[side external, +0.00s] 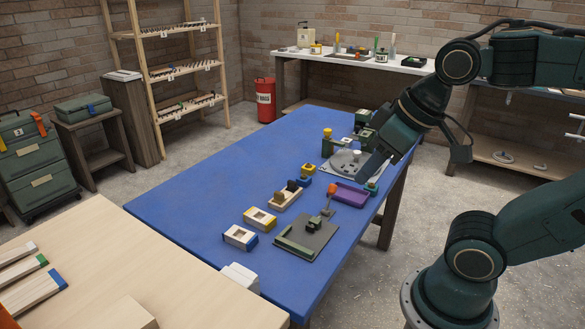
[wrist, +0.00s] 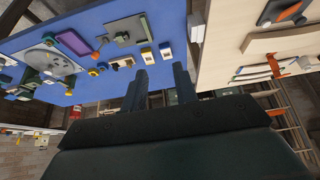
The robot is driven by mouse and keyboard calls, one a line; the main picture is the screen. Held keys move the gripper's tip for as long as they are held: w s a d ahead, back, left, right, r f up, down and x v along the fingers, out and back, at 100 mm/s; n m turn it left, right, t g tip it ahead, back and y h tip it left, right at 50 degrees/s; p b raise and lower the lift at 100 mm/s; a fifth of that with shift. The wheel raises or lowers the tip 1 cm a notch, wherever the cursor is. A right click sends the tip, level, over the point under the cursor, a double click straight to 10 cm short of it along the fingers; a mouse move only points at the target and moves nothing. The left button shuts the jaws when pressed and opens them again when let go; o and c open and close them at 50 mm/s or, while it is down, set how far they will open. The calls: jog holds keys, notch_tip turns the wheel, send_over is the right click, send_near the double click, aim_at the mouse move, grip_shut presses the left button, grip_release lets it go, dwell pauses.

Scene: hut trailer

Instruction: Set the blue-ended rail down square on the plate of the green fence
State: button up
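The blue-ended rail (side external: 35,294) lies on the pale wooden table at the left of the side view, the nearest of several pale rails there. The dark grey plate (side external: 318,239) lies on the blue table, with the green fence (side external: 294,248) along its edge. The plate also shows in the wrist view (wrist: 124,31). My gripper (side external: 366,172) is up over the far right part of the blue table, apart from rail and plate. In the wrist view its two fingers (wrist: 161,82) stand apart with nothing between them. The rails look small there, and I cannot pick out the blue end.
Pale blocks with yellow (side external: 260,219) and blue (side external: 240,237) ends stand left of the plate. A purple tray (side external: 350,195) and a grey round plate (side external: 345,163) lie beyond it. A small clamp-like part sits on the plate. The blue table's left part is clear.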

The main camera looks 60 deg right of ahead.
jog(key=shift+s+f, duration=0.2)
jog(key=shift+s, duration=0.2)
jog(key=o, duration=1.6)
jog(key=shift+c, duration=0.2)
